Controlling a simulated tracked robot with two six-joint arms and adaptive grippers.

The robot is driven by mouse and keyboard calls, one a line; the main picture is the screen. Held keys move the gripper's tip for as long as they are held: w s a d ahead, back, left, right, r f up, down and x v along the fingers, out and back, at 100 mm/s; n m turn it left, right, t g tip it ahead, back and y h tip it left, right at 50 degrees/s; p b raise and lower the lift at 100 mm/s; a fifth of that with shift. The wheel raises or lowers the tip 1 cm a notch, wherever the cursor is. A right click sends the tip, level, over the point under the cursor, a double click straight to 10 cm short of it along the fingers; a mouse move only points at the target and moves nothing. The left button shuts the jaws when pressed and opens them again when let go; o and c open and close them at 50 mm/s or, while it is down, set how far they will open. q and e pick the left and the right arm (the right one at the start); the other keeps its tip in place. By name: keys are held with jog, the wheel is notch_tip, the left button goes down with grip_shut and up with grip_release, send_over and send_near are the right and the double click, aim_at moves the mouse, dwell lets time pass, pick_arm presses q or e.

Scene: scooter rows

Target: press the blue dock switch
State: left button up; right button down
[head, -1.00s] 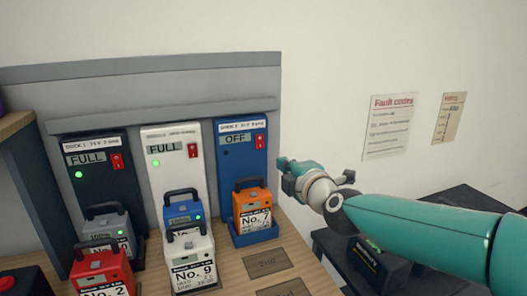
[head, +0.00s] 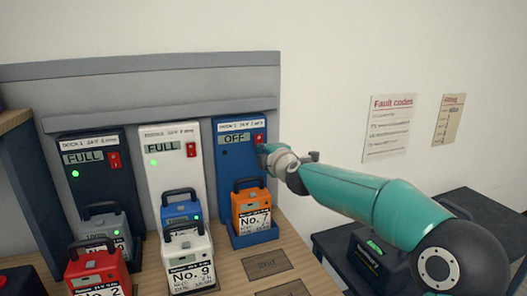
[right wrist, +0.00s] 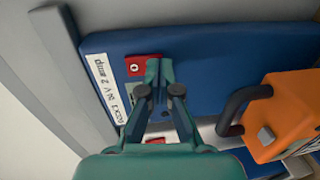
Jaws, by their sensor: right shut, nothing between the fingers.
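The blue dock (head: 230,172) stands at the right end of the row of docks, and its display (head: 236,138) reads OFF. Its red switch (head: 259,138) is at the dock's upper right, just above my right gripper (head: 264,150). In the right wrist view the red switch (right wrist: 134,66) shows beside the tips of my right gripper (right wrist: 158,68), which are shut and empty and overlap the switch's edge. I cannot tell whether they touch it. An orange battery No. 7 (head: 251,207) sits in the blue dock. My left gripper is not in view.
A black dock (head: 100,170) and a white dock (head: 170,165) to the left both read FULL with green lights. Red and white batteries (head: 188,255) stand in front on the wooden bench (head: 236,275). A dark table (head: 330,245) is at right; wall posters hang behind.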

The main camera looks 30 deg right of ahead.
dwell(0.3)
jog(key=shift+w+d+b, duration=0.1)
jog(key=shift+b, duration=0.35)
jog(key=s+a+f, duration=0.2)
jog(key=s+a, duration=0.1)
jog(key=s, duration=1)
jog(key=shift+s, duration=0.2)
jog(key=shift+a, duration=0.15)
